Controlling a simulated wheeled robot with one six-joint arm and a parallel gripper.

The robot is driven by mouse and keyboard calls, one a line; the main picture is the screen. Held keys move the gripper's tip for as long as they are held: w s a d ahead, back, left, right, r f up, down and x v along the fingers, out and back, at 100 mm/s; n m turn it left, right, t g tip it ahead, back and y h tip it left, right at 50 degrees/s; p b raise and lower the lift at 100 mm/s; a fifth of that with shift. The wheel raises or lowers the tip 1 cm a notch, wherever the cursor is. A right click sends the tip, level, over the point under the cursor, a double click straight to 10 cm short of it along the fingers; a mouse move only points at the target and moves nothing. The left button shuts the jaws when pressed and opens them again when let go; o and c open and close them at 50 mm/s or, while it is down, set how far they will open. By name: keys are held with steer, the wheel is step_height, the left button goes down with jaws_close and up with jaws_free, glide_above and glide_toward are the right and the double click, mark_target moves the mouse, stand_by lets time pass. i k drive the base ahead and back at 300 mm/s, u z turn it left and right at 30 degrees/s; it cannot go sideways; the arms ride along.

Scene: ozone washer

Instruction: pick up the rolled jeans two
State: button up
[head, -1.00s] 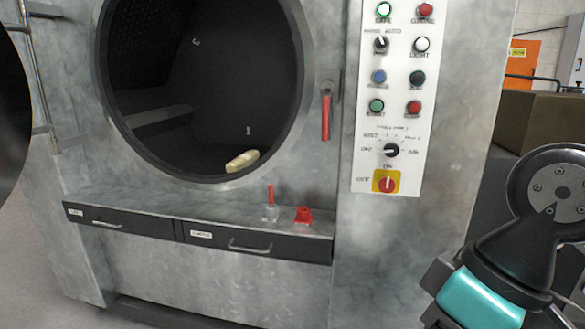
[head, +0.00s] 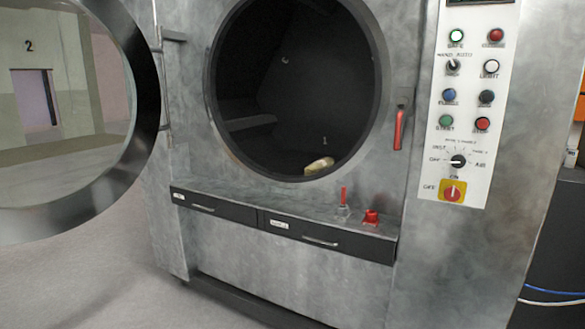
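I see no clearly recognisable rolled jeans. A small pale, yellowish rolled-looking item (head: 319,165) lies at the bottom front of the dark drum (head: 262,100) of the washer; I cannot tell whether it is a roll of jeans. The washer's round door (head: 147,95) stands open at the left. My gripper is not in view in the head view now.
Below the opening, a ledge holds a clear item with a red stick (head: 343,205) and a red object (head: 371,218). Two dark drawers (head: 320,240) sit under it. A control panel (head: 470,110) and red handle (head: 398,129) are at the right. Floor (head: 80,280) is clear at left.

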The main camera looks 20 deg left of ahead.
mark_target(319, 166)
steer(key=u, duration=0.7)
steer(key=i, duration=0.75)
steer(key=u, duration=1.1)
steer(key=i, duration=1.9)
steer(key=z, duration=0.75)
steer(key=i, duration=1)
steer(key=z, duration=0.75)
